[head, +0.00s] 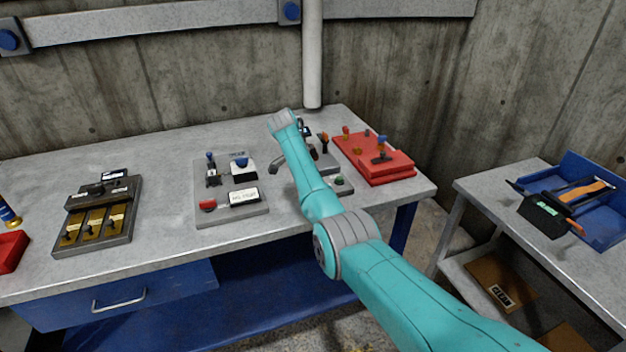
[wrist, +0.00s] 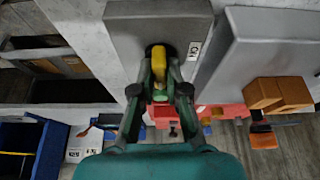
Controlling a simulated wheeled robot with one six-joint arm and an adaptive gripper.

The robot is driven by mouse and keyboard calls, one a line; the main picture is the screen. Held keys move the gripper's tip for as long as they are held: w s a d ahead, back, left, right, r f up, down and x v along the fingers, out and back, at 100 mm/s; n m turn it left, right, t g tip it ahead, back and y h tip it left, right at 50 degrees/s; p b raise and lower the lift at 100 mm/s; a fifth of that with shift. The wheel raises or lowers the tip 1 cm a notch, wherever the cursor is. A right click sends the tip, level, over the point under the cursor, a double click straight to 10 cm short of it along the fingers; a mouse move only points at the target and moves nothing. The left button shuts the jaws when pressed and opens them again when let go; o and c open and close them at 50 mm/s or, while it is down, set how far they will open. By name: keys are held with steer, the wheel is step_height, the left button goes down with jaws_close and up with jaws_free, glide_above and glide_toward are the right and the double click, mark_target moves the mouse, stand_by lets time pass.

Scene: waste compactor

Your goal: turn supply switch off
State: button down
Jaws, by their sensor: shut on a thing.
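In the wrist view, my gripper (wrist: 159,82) is shut on a yellow switch handle (wrist: 158,60). The handle sits at a dark round mount on a grey panel (wrist: 130,25), with a small white label (wrist: 195,50) that seems to read "ON" to its right. I take this handle to be the supply switch; no label naming it is readable. In the head view, my teal arm reaches over the bench and covers the place where the gripper holds the handle.
The bench (head: 150,165) carries a grey control board (head: 230,213), a dark panel with brass plates (head: 95,225) and a red board with small levers (head: 380,170). A blue tray (head: 605,225) with tools stands on the right table. Bare bench lies between the left boards.

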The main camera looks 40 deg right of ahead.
stand_by(0.4)
steer(key=c, duration=1.2)
jaws_free()
steer(key=v, duration=1.2)
